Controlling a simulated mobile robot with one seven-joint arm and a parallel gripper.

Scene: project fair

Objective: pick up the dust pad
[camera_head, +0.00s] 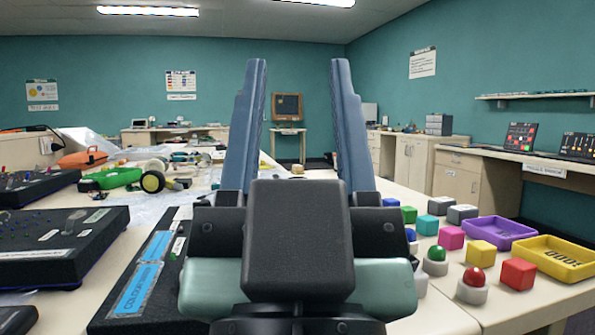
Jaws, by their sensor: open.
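My gripper (298,66) fills the middle of the view. Its two long blue-grey fingers stand wide apart, with nothing visible held between them. I cannot pick out the dust pad for certain. A small tan object (297,170) shows far off between the fingers, too small to identify. My gripper's dark body hides much of the table in front.
A black panel with a blue label (139,287) and a black box (62,243) lie left. Right are several coloured cubes such as a red one (518,273), a red-domed button (473,284), a purple tray (495,231) and a yellow tray (552,258). Orange (82,159) and green (111,178) items lie farther left.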

